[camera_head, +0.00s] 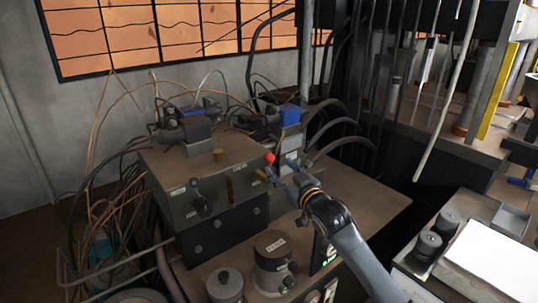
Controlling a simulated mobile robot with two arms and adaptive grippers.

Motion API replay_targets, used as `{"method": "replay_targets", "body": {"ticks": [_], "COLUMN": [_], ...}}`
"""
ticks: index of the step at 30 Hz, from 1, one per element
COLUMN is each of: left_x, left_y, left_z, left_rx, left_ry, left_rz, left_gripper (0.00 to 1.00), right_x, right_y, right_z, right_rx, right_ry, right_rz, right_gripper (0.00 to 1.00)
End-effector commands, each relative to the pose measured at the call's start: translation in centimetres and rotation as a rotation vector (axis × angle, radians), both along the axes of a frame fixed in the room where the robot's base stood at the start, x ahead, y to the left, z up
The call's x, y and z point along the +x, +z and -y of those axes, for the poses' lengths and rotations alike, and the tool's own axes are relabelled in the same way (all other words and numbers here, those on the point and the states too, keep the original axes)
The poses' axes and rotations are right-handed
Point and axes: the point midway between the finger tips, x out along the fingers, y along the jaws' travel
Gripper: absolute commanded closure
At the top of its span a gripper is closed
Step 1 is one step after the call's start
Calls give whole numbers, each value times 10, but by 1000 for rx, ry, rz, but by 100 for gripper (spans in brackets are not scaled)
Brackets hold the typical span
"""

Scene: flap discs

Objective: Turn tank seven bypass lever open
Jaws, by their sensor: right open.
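A small red knob (269,157), seemingly the end of a lever, shows at the right edge of a dark metal box (215,190). The lever's shaft is too small to make out. My right gripper (268,174) reaches in from the lower right with its tips just below the red knob. It is open; I cannot tell whether it touches the lever. A black-knobbed handle (201,203) with a small label is on the box's front. The labels are too small to read, so I cannot tell which part is tank seven's bypass. My left gripper is not in view.
Valve units with blue tops (286,115) and many cables stand behind the box. Two round canisters (272,262) stand in front. At right is a bench with dark cylinders (428,245) and a white sheet (495,260). The brown tabletop (365,205) right of my arm is clear.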

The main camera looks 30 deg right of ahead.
Motion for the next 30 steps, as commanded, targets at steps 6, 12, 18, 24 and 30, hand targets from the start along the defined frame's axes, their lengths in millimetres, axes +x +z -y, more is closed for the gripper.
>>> {"method": "replay_targets", "body": {"ticks": [6, 12, 18, 24, 30], "left_x": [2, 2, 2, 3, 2], "left_y": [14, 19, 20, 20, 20], "left_z": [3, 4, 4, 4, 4], "left_rx": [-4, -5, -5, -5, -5], "left_ry": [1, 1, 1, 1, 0], "left_rz": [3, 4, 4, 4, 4], "left_gripper": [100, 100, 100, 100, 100], "right_x": [46, 71, 79, 80, 80], "right_y": [3, 1, 0, -1, -1], "right_z": [5, 8, 9, 9, 9], "right_rx": [2, 2, 1, 1, 1], "right_ry": [-1, 0, 1, 1, 1], "right_rz": [-1, -1, -1, -1, -1], "right_gripper": [48, 48, 48, 48, 81]}}
